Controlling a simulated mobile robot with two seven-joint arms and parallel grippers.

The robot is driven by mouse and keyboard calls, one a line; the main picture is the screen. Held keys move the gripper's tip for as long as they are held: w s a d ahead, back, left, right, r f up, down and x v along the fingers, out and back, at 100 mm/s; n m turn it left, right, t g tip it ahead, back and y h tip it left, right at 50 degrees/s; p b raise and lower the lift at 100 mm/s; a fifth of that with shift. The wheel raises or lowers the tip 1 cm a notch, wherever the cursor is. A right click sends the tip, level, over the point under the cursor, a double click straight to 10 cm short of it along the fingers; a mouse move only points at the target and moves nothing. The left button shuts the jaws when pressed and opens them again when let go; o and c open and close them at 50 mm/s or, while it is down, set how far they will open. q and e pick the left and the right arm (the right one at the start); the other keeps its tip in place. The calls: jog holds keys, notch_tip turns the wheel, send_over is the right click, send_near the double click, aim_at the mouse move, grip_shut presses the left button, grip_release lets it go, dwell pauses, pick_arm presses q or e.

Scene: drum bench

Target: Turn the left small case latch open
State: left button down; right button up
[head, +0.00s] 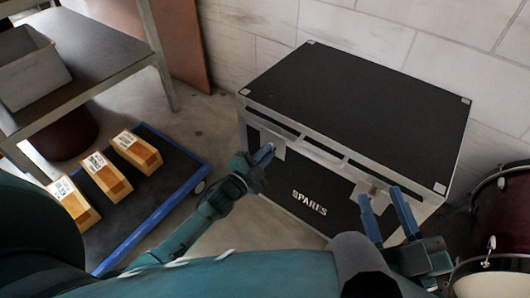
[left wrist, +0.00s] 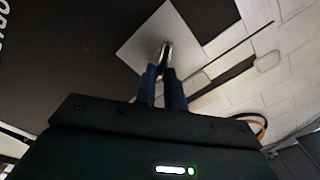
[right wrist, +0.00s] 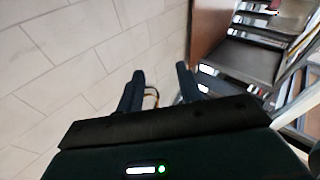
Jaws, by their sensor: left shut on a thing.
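A black case (head: 350,95) with silver edges and the word SPARES on its front stands against the wall, lid closed. My left gripper (head: 265,154) is at the left small latch on the case front. In the left wrist view its fingers (left wrist: 163,82) are shut on the latch's metal knob (left wrist: 166,52), in front of a pale square plate (left wrist: 150,38). The head view shows this left latch plate (head: 279,151) partly behind the fingers. The right latch (head: 373,190) shows on the case front. My right gripper (head: 384,212) is open and empty in front of it, and its fingers also show in the right wrist view (right wrist: 158,88).
A blue-edged dolly (head: 150,192) with several yellow-orange boxes (head: 137,151) stands on the floor at left. A metal bench (head: 85,50) with a grey bin (head: 30,68) is at upper left. Dark red drums (head: 502,210) stand close at the right.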

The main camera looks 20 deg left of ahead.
pick_arm(q)
jog(key=shift+d+f+m+b, duration=0.15)
jog(key=shift+m+b, duration=0.15)
jog(key=shift+m, duration=0.9)
jog(key=shift+a+f+m+b, duration=0.15)
jog(key=shift+m+b, duration=0.1)
jog(key=shift+m, duration=0.95)
jog(key=shift+d+f+m+b, duration=0.15)
jog(key=shift+m+b, duration=0.15)
jog(key=shift+m, duration=0.9)
pick_arm(e)
jog(key=shift+a+r, duration=0.15)
jog(key=shift+a, duration=0.05)
pick_arm(q)
jog(key=shift+m, duration=0.3)
jog(key=c, duration=1.5)
grip_release()
jog(key=shift+s, duration=0.1)
